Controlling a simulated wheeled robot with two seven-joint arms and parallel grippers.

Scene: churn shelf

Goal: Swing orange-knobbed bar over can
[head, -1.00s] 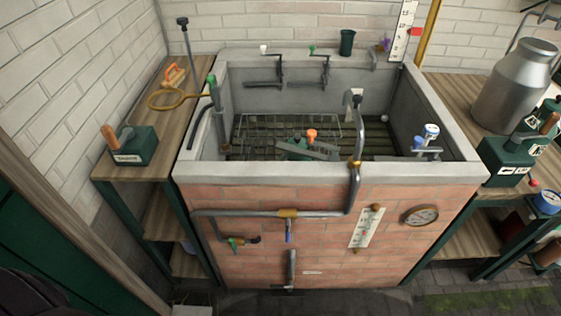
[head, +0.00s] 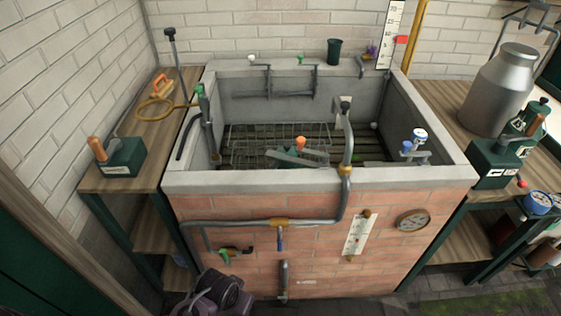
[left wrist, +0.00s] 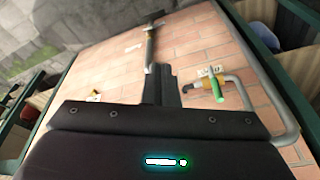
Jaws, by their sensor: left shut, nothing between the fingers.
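An orange knob (head: 300,143) stands on a green and grey fixture inside the sunken brick tank. A flat grey bar (head: 297,158) lies across that fixture, low in the tank. A large grey metal can (head: 497,90) stands upright on the wooden bench at the right, well apart from the bar. My left gripper (left wrist: 162,80) is shut and empty, pointing at the tank's brick front. In the head view only my dark left arm shows, at the bottom edge, below and apart from the bar. My right gripper is out of view.
The tank's pale rim (head: 320,178) stands between my left arm and the bar. A pipe (head: 230,222) runs across the brick front, with a green-handled tap (head: 235,251) below it.

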